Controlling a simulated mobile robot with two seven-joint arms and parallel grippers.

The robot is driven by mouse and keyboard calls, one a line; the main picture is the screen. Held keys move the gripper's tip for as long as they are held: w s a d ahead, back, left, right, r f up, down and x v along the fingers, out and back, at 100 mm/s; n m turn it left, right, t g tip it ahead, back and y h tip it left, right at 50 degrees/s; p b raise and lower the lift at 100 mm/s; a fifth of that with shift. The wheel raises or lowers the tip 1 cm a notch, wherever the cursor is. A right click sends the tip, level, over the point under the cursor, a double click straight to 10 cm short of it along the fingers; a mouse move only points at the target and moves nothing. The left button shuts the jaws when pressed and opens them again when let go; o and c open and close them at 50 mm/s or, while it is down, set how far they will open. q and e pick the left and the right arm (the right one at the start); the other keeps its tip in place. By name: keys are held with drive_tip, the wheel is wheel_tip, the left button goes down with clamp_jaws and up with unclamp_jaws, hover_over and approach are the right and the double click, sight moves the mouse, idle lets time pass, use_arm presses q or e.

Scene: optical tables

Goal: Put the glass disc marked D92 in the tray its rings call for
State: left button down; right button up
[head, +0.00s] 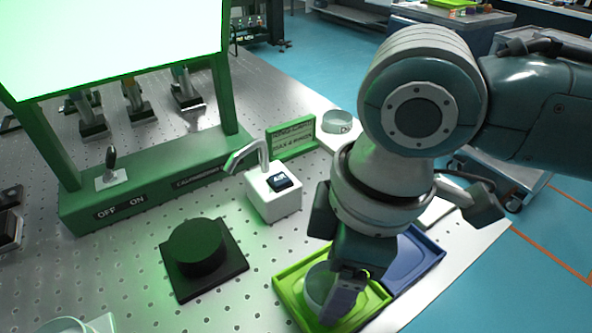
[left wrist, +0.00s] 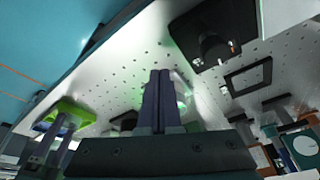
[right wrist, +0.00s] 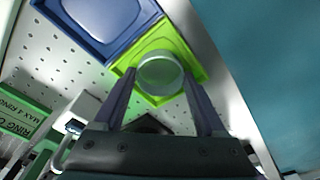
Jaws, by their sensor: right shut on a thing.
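A clear glass disc (head: 319,284) is at the lime-green tray (head: 286,290), between the fingers of my right gripper (head: 345,290). The right wrist view shows the disc (right wrist: 160,75) over the lime-green tray (right wrist: 159,41), with my right gripper's fingers (right wrist: 158,88) on either side of it. I cannot tell whether it touches the tray floor, and no mark is readable on it. A blue tray (head: 416,257) adjoins the green one. My left gripper (left wrist: 161,78) is shut and empty in the left wrist view, over the perforated table.
A green frame with a bright screen (head: 110,40) and an OFF/ON switch (head: 111,172) stands at the left. A white block with a small display (head: 276,190), a black round pedestal (head: 197,248) and another glass disc (head: 337,121) stand nearby. The table edge is right of the trays.

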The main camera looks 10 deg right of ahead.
drive_tip(key=shift+f, duration=0.15)
drive_tip(key=o, duration=1.5)
wheel_tip(320, 180, up, 12)
drive_tip(key=d+p, duration=0.1)
drive_tip(key=p, duration=0.2)
drive_tip(key=s+a+f+m+t+y, duration=0.2)
drive_tip(key=s+a+f+m+y, duration=0.1)
drive_tip(key=s+a+m, duration=0.15)
use_arm(q)
wheel_tip(320, 180, up, 3)
drive_tip(key=shift+f, duration=0.1)
use_arm(e)
drive_tip(key=s+d+f+m+h, duration=0.1)
drive_tip(key=s+d+m, duration=0.1)
drive_tip(key=d, duration=0.2)
drive_tip(key=s+d+f+m+h, duration=0.1)
drive_tip(key=s+d+m, duration=0.1)
drive_tip(key=s+d, duration=0.1)
drive_tip(key=s+d+m+t+h, duration=0.1)
drive_tip(key=s+d+m+h, duration=0.1)
drive_tip(key=d, duration=0.3)
drive_tip(key=shift+s+d+f+m, duration=0.25)
drive_tip(key=shift+s+d+f, duration=0.05)
drive_tip(key=shift+d+f, duration=0.1)
